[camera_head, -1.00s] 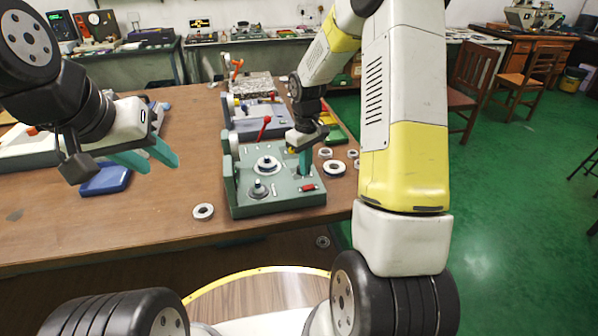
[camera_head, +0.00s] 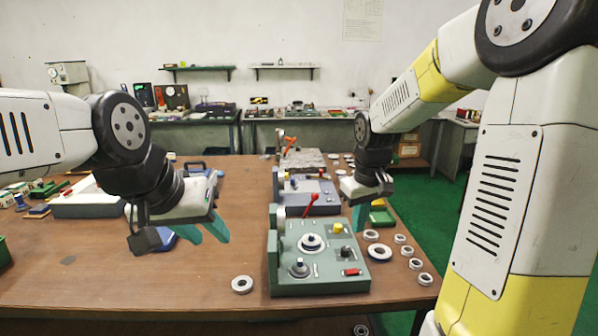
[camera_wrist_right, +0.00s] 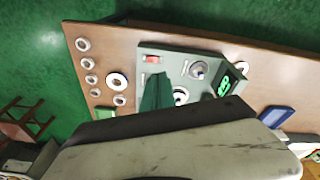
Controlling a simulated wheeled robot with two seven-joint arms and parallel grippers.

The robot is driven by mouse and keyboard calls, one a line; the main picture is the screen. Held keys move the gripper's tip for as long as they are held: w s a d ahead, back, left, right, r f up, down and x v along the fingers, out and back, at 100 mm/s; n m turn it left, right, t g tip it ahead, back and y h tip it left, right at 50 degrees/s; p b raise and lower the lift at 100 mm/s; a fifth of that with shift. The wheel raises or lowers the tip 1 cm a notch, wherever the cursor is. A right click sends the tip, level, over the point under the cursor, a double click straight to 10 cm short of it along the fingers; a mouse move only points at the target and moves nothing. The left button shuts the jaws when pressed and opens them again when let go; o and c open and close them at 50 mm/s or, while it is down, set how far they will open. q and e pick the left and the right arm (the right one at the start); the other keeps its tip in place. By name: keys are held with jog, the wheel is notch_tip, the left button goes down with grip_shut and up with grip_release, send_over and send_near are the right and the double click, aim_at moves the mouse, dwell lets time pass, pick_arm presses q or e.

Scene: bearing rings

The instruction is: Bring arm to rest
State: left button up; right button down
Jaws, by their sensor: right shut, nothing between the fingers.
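My right gripper (camera_head: 359,218) is shut and empty, above the back right corner of the green fixture (camera_head: 320,283). Its teal fingers also show together in the right wrist view (camera_wrist_right: 157,93), with the fixture (camera_wrist_right: 205,57) below them. The fixture carries a ring on a central post, a second post, a red lever, a yellow knob and a red part. My left gripper (camera_head: 207,232) hangs over the table left of the fixture, its two teal fingers apart and nothing seen between them. My right arm (camera_head: 500,200) reaches in from the right.
Several loose rings (camera_head: 379,252) lie right of the fixture, and one ring (camera_head: 242,284) lies at its front left. A grey-blue fixture (camera_head: 312,200) stands behind. A blue object (camera_head: 163,240) lies partly hidden behind my left gripper. The table's (camera_head: 110,275) front left is mostly clear.

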jog(key=s+a+r+m+t+y, duration=0.1)
jog(key=s+r+m+t, duration=0.1)
jog(key=s+r, duration=0.3)
jog(key=s+a+r+m+t, duration=0.1)
jog(key=s+r, duration=0.4)
jog(key=s, duration=0.8)
jog(key=shift+m+t+y, duration=0.4)
jog(key=shift+m+t, duration=0.1)
jog(key=shift+t, duration=0.1)
